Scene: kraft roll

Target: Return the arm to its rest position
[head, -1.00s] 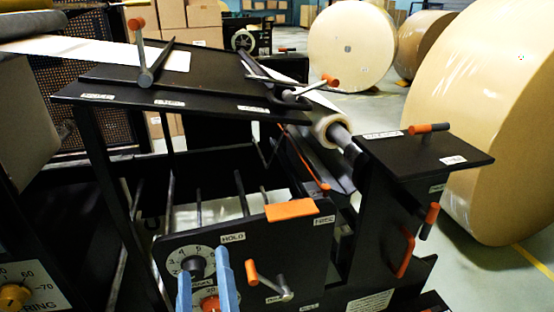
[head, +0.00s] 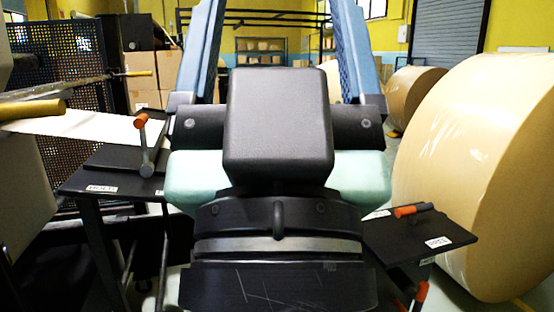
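My gripper (head: 278,20) fills the middle of the head view. It is raised close to the camera and points upward, seen over its dark wrist and pale green body. Its two blue fingers stand wide apart, one on each side, and their tips run to the top edge of the picture. I see nothing between the fingers. The gripper and wrist hide most of the machine behind them, including the panel with the dials.
A black machine table (head: 110,180) with an orange-tipped lever (head: 143,145) shows at left. A dark side plate (head: 420,235) with an orange-tipped handle (head: 412,211) is at lower right. A large kraft roll (head: 480,170) stands beyond it. Cardboard boxes (head: 150,85) are stacked behind.

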